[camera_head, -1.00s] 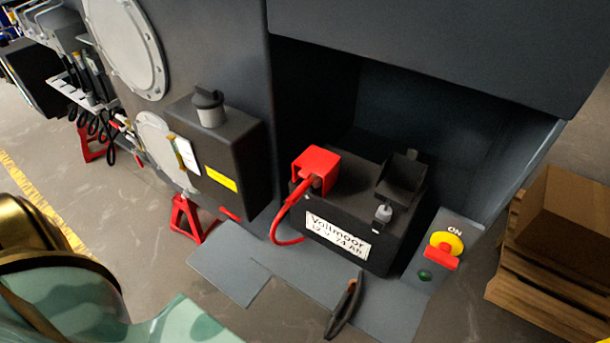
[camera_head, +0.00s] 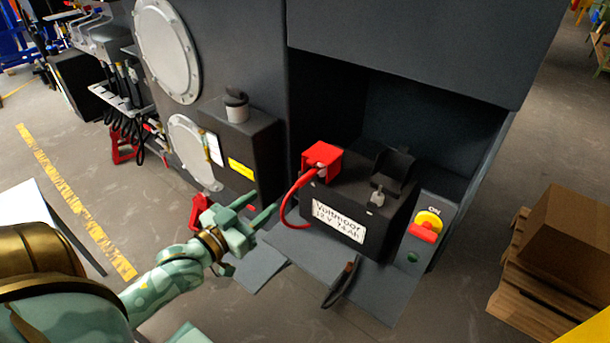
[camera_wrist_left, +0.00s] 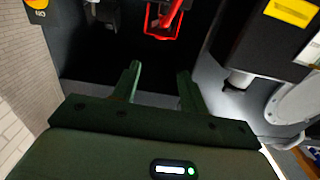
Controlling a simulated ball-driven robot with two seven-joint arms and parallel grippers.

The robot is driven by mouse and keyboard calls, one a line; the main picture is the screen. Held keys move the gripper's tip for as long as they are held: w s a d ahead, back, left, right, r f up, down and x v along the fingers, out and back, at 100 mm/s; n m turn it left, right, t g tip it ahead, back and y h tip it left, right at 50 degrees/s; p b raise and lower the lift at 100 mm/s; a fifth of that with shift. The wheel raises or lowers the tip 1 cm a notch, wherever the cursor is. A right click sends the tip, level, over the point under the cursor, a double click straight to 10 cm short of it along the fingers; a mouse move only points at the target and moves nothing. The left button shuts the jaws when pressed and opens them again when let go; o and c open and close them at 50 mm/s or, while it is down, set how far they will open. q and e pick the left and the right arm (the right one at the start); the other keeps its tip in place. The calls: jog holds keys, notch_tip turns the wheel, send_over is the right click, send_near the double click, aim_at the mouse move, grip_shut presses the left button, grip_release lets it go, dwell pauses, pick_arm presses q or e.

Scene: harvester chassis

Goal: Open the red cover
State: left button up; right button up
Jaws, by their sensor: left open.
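The red cover (camera_head: 322,159) sits closed-looking on the left rear top of the black battery (camera_head: 366,209), with a red cable running from it down the battery's left side. My left gripper (camera_head: 264,208) is open and empty, in front and to the left of the battery, apart from the cover. In the left wrist view, the two fingers (camera_wrist_left: 158,84) point toward the dark battery, and the red cover (camera_wrist_left: 163,22) shows at the top, beyond the fingertips. My right gripper is in neither view.
A yellow and red switch (camera_head: 427,224) stands right of the battery. A black box with a grey cap (camera_head: 240,150) is on the left. A loose black cable (camera_head: 340,282) lies in front on the grey plate.

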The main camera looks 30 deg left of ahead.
pick_arm(q)
jog(key=b, duration=0.2)
send_near(309, 163)
jog(key=w, duration=0.8)
jog(key=shift+w+d, duration=0.2)
jog(key=shift+d, duration=0.15)
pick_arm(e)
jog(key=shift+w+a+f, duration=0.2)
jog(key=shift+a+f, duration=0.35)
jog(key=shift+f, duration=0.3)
